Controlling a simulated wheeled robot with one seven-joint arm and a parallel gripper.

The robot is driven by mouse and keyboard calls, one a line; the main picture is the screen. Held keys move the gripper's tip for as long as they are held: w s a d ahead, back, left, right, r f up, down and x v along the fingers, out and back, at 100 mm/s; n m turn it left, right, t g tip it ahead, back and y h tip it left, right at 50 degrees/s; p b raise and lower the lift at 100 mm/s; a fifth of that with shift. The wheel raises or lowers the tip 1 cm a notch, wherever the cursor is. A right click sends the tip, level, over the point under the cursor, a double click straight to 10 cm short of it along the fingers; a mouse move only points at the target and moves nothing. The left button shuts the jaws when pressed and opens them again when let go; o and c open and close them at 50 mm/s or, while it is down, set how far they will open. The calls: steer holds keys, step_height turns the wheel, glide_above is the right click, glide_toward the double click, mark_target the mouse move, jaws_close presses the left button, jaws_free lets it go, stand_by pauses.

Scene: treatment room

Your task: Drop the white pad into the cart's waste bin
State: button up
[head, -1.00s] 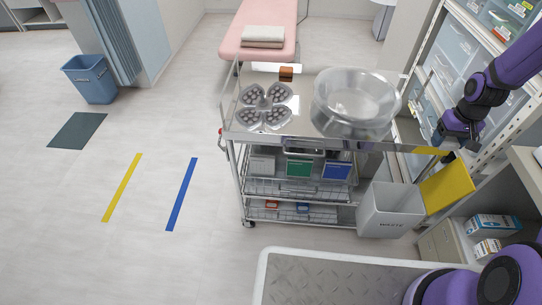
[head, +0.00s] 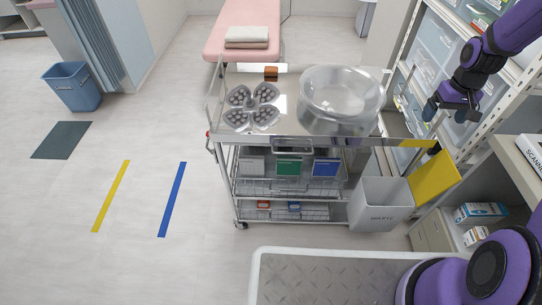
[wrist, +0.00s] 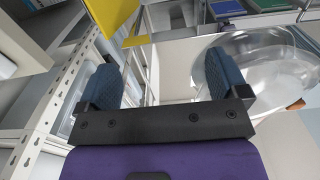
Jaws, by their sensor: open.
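The waste bin (head: 380,207), a light grey box marked WASTE, stands at the right end of the steel cart (head: 300,125). Its yellow lid (head: 434,178) is tilted up on the right, and the lid also shows in the wrist view (wrist: 110,18). My gripper (head: 446,110) is open, above and to the right of the bin, near the shelf rack. In the wrist view its two blue fingers (wrist: 160,80) are wide apart with nothing between them. I cannot make out a white pad in either view. The inside of the bin is too unclear to tell what lies there.
Shelving (head: 420,75) stands close on the right. A folded towel (head: 246,37) lies on the pink bed (head: 240,52). Floor on the left is mostly open.

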steer(key=shift+r, duration=1.95)
steer(key=s+a+r+t+h, duration=0.1)
steer(key=s+a+r, duration=0.35)
steer(key=r, duration=0.45)
steer(key=s+a+r+t, duration=0.1)
steer(key=s+a+r, duration=0.3)
steer(key=r, duration=0.5)
steer(key=s+a+r+t, duration=0.1)
steer(key=s+r, duration=0.3)
steer(key=s, duration=0.5)
steer(key=s+a+r+t+y, duration=0.1)
steer(key=s+a+r+t, duration=0.1)
steer(key=s, duration=0.7)
steer(key=shift+a+r, duration=0.8)
steer(key=shift+r, duration=0.05)
